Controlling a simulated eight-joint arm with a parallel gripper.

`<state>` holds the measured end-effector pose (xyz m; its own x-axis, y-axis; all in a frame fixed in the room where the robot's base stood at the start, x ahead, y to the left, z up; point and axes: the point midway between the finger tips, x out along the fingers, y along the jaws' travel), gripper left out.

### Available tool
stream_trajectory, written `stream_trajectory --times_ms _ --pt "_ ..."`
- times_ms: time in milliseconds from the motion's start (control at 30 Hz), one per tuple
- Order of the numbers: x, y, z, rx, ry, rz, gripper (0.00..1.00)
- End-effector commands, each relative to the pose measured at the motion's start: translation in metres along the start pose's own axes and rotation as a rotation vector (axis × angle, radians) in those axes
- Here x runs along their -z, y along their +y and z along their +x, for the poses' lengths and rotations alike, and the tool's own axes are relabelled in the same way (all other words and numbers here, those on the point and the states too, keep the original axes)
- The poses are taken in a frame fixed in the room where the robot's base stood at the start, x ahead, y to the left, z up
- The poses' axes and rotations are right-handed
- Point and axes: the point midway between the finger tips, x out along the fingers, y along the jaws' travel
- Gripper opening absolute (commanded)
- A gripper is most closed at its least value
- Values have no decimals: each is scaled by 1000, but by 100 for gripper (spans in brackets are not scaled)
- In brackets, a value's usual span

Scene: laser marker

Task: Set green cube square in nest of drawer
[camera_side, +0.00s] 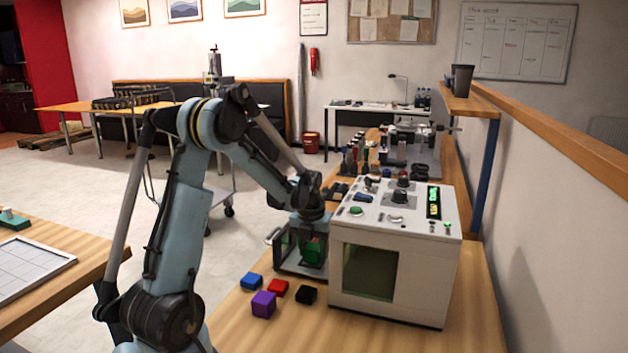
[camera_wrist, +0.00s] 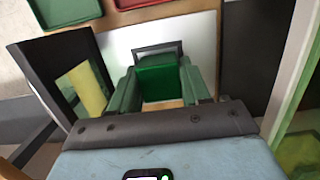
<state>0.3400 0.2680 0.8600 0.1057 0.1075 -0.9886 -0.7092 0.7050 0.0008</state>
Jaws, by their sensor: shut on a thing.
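The green cube (camera_wrist: 160,82) sits between the fingers of my gripper (camera_wrist: 160,90) in the wrist view, and the gripper is shut on it. In the side view the cube (camera_side: 313,253) is partly hidden by my gripper (camera_side: 312,240) and the drawer's wall. The drawer (camera_side: 272,237) is pulled out, left of the white laser marker (camera_side: 390,305). My gripper points down into it. A dark grey bracket, seemingly part of the nest (camera_wrist: 157,47), stands just beyond the cube on a pale plate. I cannot tell whether the cube touches the floor of the nest.
In the wrist view, a dark drawer wall (camera_wrist: 45,80) stands to the left. The marker's body is close on the right.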

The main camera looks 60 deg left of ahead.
Motion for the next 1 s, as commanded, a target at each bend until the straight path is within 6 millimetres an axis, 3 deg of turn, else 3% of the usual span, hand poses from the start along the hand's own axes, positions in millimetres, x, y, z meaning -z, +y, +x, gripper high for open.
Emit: stream_trajectory --times_ms 667,700,833,1000 --pt "2 0 14 0 -1 0 5" --pt "2 0 14 0 -2 0 50" --pt "1 0 14 0 -4 0 70" --pt "0 0 8 0 -6 0 71"
